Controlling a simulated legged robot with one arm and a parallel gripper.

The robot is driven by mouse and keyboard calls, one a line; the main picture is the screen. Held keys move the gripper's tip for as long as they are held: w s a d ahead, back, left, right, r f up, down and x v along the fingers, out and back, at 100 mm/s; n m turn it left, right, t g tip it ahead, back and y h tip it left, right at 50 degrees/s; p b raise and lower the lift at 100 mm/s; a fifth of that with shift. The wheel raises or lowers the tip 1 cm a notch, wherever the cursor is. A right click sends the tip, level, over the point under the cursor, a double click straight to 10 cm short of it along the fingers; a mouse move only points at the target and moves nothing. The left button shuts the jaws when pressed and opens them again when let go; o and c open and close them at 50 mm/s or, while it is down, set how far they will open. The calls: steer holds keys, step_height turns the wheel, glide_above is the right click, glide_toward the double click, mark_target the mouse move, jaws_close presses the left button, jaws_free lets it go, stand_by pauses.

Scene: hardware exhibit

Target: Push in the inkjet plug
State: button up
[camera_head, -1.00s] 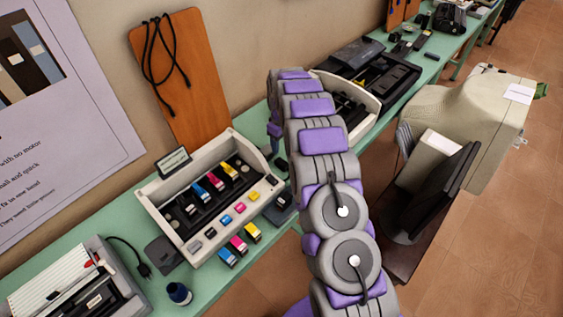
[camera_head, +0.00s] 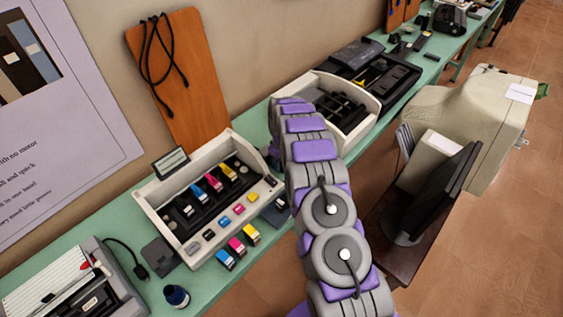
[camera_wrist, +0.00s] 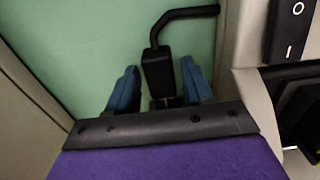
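The black plug (camera_wrist: 158,70) stands over the green table in the wrist view, its cable bending up and to the right. My gripper (camera_wrist: 158,88) has blue fingers on either side of the plug, with visible gaps, so it looks open around it. The plug's lower end and any socket are hidden or too dark to tell. In the head view my arm reaches between the opened cartridge printer (camera_head: 205,238) and another open printer (camera_head: 365,128); the gripper itself is hidden there.
A pale printer wall with a black rocker switch (camera_wrist: 292,28) stands close right of the gripper. A pale panel (camera_wrist: 25,105) lies at left. Ink cartridges (camera_head: 238,246) line the table's front. A computer monitor (camera_head: 440,195) stands right of my arm.

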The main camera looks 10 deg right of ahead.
jaws_close()
steer(key=shift+w, duration=0.15)
stand_by(0.4)
steer(key=shift+w+a+r, duration=0.1)
steer(key=shift+w+a, duration=0.15)
steer(key=shift+w, duration=0.3)
steer(key=shift+w+a, duration=0.5)
steer(key=shift+w+a+r, duration=0.1)
steer(key=shift+w+a, duration=0.05)
steer(key=shift+w, duration=0.1)
